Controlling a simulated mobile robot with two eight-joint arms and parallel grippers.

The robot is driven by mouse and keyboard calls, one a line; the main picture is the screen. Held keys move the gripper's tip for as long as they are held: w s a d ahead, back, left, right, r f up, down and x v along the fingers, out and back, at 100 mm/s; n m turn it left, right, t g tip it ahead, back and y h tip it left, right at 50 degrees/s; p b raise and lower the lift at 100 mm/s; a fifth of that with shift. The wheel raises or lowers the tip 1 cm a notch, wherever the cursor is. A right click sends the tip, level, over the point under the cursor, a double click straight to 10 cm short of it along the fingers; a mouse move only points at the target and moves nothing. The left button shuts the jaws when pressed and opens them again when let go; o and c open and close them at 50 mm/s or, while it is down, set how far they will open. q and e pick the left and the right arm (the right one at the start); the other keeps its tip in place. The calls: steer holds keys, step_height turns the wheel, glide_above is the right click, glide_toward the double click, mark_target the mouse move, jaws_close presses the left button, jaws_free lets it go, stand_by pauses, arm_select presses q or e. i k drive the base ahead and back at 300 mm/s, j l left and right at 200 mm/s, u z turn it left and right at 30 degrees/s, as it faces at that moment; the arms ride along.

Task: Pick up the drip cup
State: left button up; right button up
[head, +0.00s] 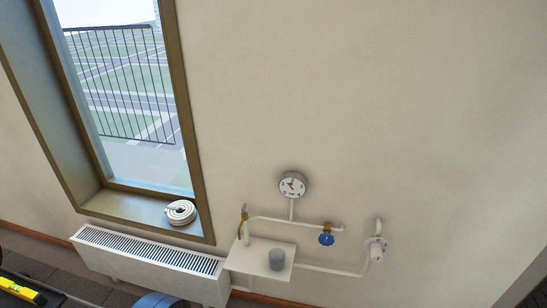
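The drip cup appears to be the small grey-green cup (277,260). It stands upright on a pale shelf or plate (251,262) against the wall, below the white pipes. Nothing is touching it from above, and its inside cannot be made out. Neither of my grippers shows in the head view.
A round gauge (292,186), a blue valve handle (326,240) and a white valve (376,250) are close to the cup. A radiator (150,262) stands left of it under the window, with a coiled hose (181,212) on the sill. A yellow level (18,287) lies lower left.

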mark_target(276, 255)
steer(key=i+l+u, duration=0.2)
steer(key=u, duration=0.15)
steer(key=i+l+u, duration=0.35)
steer(key=i, duration=0.05)
